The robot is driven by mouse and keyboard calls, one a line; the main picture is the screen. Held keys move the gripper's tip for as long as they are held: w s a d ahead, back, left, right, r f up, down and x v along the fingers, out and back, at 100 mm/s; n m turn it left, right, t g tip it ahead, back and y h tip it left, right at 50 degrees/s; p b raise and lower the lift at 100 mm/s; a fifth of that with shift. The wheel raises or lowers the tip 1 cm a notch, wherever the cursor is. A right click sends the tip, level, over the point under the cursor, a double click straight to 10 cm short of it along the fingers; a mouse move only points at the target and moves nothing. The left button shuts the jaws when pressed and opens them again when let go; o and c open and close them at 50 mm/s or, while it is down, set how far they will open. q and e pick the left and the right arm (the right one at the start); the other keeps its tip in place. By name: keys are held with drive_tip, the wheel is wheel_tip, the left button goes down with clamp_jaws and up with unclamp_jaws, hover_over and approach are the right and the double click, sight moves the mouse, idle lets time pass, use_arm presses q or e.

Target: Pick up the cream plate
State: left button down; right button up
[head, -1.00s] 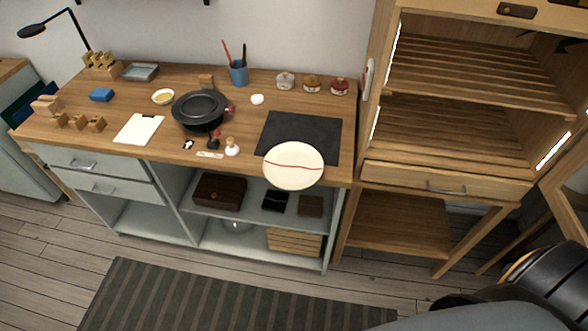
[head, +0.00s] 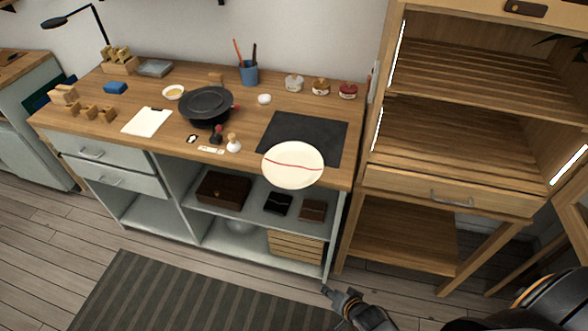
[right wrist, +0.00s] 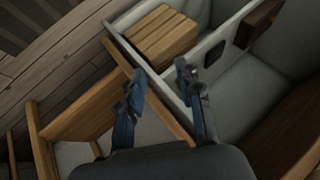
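The cream plate (head: 293,165) shows in the head view, round, with a thin red line across it. It lies at the front right of the workbench, overlapping the black mat (head: 318,133), and its near part appears to reach past the bench's front edge. My right gripper (head: 328,292) is low in front of the bench's right end, below the plate and well apart from it. In the right wrist view its two fingers (right wrist: 160,85) are spread with nothing between them. The plate does not show in that view. My left gripper is not in view.
A black pan (head: 206,104), a white-handled stamp (head: 233,144) and several small jars stand on the workbench (head: 180,180). A wooden shelf unit (head: 450,190) stands close on the right. Boxes lie on the lower shelves. The floor in front is clear except for a striped rug (head: 190,295).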

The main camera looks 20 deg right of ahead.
drive_tip(key=w+a+r+m+t+b, duration=0.1)
drive_tip(key=w+r+m+t, duration=0.25)
drive_tip(key=w+r, duration=0.65)
drive_tip(key=m+t+y+b, duration=0.1)
drive_tip(key=m+t+y, duration=0.15)
drive_tip(key=m, duration=0.35)
approach(280, 184)
drive_tip(key=shift+t, duration=0.4)
drive_tip(key=shift+f+p+x, duration=0.15)
drive_tip(key=shift+p+x, duration=0.25)
drive_tip(key=shift+x, duration=2.1)
drive_tip(key=shift+f+p+x, duration=0.2)
drive_tip(key=shift+p+x, duration=0.2)
drive_tip(key=shift+x, duration=2.1)
drive_tip(key=shift+s, duration=0.15)
clamp_jaws()
